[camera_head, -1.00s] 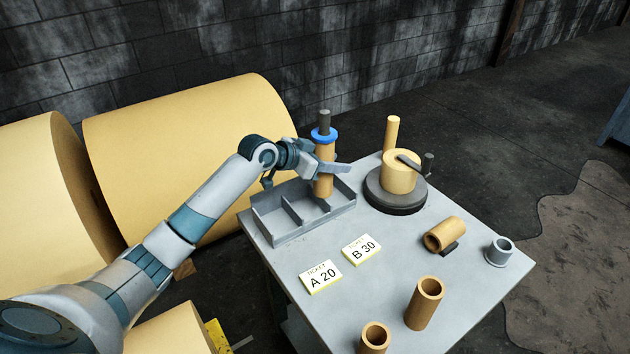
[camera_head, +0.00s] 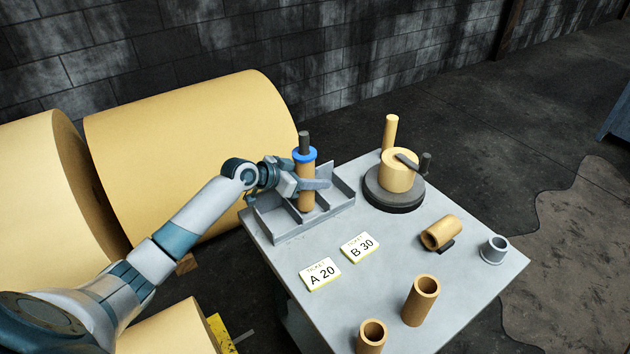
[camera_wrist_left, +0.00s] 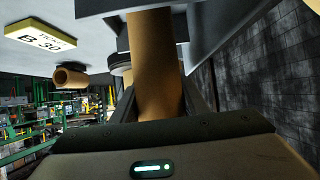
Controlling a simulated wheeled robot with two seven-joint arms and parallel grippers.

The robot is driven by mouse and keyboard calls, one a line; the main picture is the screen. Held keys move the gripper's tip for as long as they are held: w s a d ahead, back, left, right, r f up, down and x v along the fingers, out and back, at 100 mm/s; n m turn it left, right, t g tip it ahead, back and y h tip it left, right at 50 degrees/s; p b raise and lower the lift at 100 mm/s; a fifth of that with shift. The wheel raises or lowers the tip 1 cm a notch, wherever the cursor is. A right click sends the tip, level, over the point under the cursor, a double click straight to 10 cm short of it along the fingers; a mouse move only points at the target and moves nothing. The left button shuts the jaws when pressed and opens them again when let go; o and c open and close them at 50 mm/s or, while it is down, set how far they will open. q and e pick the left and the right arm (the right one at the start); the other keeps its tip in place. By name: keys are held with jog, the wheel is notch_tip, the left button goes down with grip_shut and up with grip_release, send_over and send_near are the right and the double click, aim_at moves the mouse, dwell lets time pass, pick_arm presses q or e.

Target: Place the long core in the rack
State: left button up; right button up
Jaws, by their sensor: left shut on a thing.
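The long core (camera_head: 306,172) is a brown tube held upright, with a blue collar (camera_head: 304,154) and a dark rod (camera_head: 304,139) at its top. My left gripper (camera_head: 312,185) is shut around its side; the core also shows between the fingers in the left wrist view (camera_wrist_left: 155,60). The rack (camera_head: 326,217) is a grey tray with dividers at the table's back left. The core's lower end appears over or within the rack, near a divider. I cannot tell whether it touches the rack floor. My right gripper is not in view.
A turntable (camera_head: 393,201) with a tan roll (camera_head: 397,172) stands right of the rack. Tickets A 20 (camera_head: 320,275) and B 30 (camera_head: 361,248) lie in front. A lying core (camera_head: 441,233), a grey cup (camera_head: 495,249) and two short standing cores (camera_head: 421,302) (camera_head: 372,337) occupy the right and front.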

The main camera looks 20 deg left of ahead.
pick_arm(q)
jog(key=shift+f, duration=0.85)
jog(key=shift+f, duration=0.15)
jog(key=o, duration=0.8)
